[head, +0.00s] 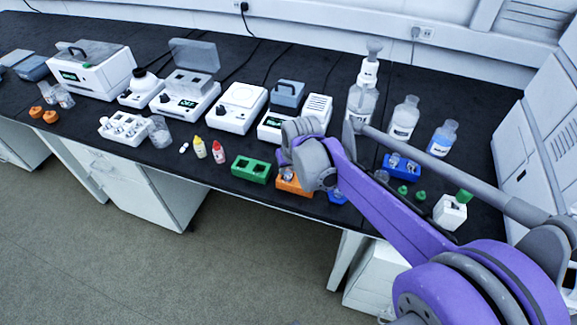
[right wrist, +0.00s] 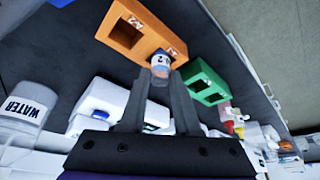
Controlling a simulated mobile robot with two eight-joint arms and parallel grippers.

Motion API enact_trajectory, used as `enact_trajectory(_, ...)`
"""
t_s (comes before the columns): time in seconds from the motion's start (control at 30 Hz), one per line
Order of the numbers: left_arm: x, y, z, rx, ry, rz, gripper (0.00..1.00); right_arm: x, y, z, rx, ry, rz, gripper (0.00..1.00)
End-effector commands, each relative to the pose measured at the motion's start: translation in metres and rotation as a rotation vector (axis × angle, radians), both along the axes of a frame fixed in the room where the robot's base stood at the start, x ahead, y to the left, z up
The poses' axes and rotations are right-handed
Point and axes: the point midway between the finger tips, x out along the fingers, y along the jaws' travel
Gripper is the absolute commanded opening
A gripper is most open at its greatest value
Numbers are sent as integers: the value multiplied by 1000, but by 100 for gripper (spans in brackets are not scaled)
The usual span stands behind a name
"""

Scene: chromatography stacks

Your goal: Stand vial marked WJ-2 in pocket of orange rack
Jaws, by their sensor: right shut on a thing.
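My right gripper (right wrist: 160,78) is shut on a small clear vial (right wrist: 161,62) with a white label; the marking is too small to read surely. The orange rack (right wrist: 150,42) lies right beyond the vial in the right wrist view. One of its square pockets, at the left, shows empty; the vial overlaps the part near the other pocket. I cannot tell whether the vial touches the rack. In the head view the orange rack (head: 292,187) is partly hidden by my right arm. My left gripper is not in view.
A green rack (head: 250,169) stands left of the orange one, and a blue rack (head: 402,165) with vials stands to the right. Yellow (head: 199,147) and red (head: 218,151) dropper bottles are further left. Instruments and bottles line the back. The bench's front edge is close.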

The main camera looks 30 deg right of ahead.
Motion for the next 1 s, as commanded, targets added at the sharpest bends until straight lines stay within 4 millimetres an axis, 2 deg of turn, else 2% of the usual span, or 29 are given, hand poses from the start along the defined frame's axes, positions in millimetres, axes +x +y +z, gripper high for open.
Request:
enact_trajectory(0.1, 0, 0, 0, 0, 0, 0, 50, 0, 0, 0, 0, 0, 0, 0)
enact_trajectory(0.13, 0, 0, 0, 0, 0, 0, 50, 0, 0, 0, 0, 0, 0, 36)
enact_trajectory(0.3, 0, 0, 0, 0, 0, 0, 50, 0, 0, 0, 0, 0, 0, 65)
enact_trajectory(0.5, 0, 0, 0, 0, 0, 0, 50, 0, 0, 0, 0, 0, 0, 65)
enact_trajectory(0.67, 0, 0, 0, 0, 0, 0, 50, 0, 0, 0, 0, 0, 0, 90)
enact_trajectory(1.0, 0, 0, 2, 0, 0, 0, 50, 0, 0, 2, 0, 0, 0, 90)
